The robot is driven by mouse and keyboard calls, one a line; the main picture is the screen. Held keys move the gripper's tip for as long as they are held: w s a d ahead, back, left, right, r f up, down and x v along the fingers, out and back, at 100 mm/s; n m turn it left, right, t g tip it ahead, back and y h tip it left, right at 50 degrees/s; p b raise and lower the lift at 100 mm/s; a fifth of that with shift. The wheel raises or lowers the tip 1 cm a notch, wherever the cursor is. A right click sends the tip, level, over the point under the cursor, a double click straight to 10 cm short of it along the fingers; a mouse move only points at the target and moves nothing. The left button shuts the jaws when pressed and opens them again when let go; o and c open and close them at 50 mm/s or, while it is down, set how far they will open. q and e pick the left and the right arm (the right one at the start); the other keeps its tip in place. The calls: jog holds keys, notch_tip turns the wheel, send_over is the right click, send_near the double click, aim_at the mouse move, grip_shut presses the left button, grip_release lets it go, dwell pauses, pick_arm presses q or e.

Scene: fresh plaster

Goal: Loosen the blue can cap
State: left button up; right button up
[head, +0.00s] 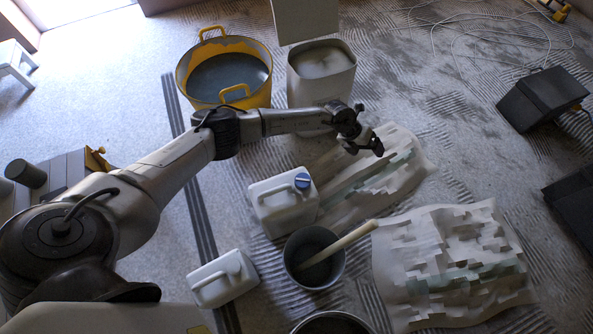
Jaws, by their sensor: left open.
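The white can (275,212) stands upright on the floor near the middle of the head view, with its handle on top. The blue cap (302,181) sits on the can's top at its right side. My left arm comes in from the left and passes behind the can. My left gripper (371,142) is open, above and to the right of the cap, and clear of it. It hangs over the upper crumpled sheet, with nothing seen between its fingers. My right gripper is not in view.
A second white can (222,278) stands at lower left. A grey bucket (297,262) with a stick (350,240) leaning out is close to the blue-capped can. A yellow tub (264,92) and a white bin (345,80) stand behind the arm.

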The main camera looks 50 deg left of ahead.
pick_arm(q)
jog(key=s+a+f+m+g+y, duration=0.2)
jog(key=s+a+m+g+y, duration=0.2)
jog(key=s+a+g+y, duration=0.15)
jog(key=m+g+y, duration=0.1)
jog(key=g+y, duration=0.1)
jog(key=g, duration=0.1)
send_near(303, 179)
jog(key=b+x, duration=0.4)
jog(key=x, duration=0.5)
jog(key=shift+s, duration=0.1)
jog(key=shift+s+f, duration=0.2)
jog(key=shift+f, duration=0.3)
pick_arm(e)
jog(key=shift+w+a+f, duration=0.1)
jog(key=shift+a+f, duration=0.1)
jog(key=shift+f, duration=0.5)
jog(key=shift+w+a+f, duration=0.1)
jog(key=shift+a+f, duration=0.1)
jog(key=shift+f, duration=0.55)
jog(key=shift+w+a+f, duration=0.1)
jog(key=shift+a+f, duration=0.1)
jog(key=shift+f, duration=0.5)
pick_arm(q)
jog(key=shift+c, duration=0.2)
